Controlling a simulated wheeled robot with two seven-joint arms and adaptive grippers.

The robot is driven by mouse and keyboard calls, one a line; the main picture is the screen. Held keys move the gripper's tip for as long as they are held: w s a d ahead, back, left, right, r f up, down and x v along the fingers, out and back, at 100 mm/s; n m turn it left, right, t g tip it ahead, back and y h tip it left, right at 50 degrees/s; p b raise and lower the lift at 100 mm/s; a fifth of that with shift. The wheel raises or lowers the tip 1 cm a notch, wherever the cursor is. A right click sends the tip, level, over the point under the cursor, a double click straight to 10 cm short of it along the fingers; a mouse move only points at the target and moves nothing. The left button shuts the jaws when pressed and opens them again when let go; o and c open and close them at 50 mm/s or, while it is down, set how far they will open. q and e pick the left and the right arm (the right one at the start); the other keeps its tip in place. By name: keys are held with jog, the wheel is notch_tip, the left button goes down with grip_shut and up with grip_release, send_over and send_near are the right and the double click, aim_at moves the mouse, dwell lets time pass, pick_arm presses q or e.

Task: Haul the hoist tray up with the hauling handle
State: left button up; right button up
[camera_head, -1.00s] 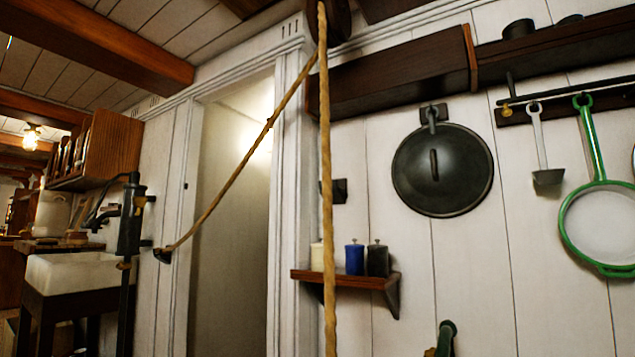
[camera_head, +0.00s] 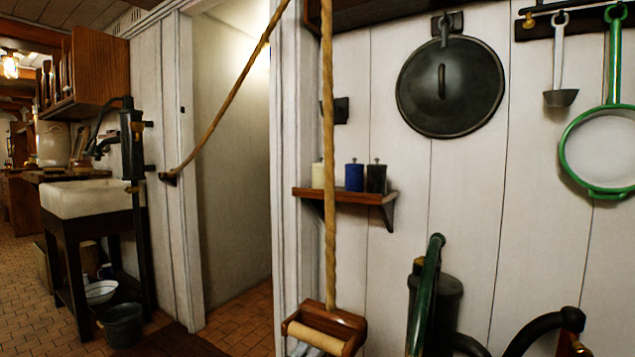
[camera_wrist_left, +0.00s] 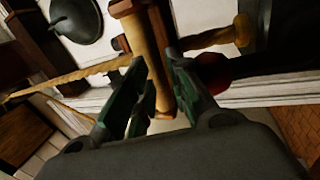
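The hauling handle (camera_head: 318,335), a pale wooden roller in a brown wooden frame, hangs at the end of a thick rope (camera_head: 328,160) near the bottom of the head view. In the left wrist view the roller (camera_wrist_left: 147,50) lies in line with the gap between the green-and-dark fingers of my left gripper (camera_wrist_left: 158,85). These fingers are apart. I see no grip on the roller, and the depth between them is hard to tell. My right gripper is in neither view. I cannot make out the hoist tray.
A second rope length (camera_head: 225,108) slants down to a peg by the doorway. A small shelf (camera_head: 345,195) with jars, a black lid (camera_head: 450,88) and a green-rimmed pan (camera_head: 603,150) are on the wall. A green lever (camera_head: 425,295) stands right of the handle.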

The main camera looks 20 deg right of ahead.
pick_arm(q)
jog(key=shift+o, duration=0.6)
jog(key=shift+s+a+f, duration=0.25)
jog(key=shift+a+f, duration=0.15)
jog(key=shift+f, duration=0.15)
jog(key=shift+s+a+f, duration=0.25)
jog(key=shift+a+f, duration=0.15)
jog(key=shift+f, duration=0.1)
jog(key=o, duration=0.5)
jog(key=shift+v, duration=0.85)
jog(key=shift+s+a, duration=1.1)
jog(key=shift+a, duration=0.3)
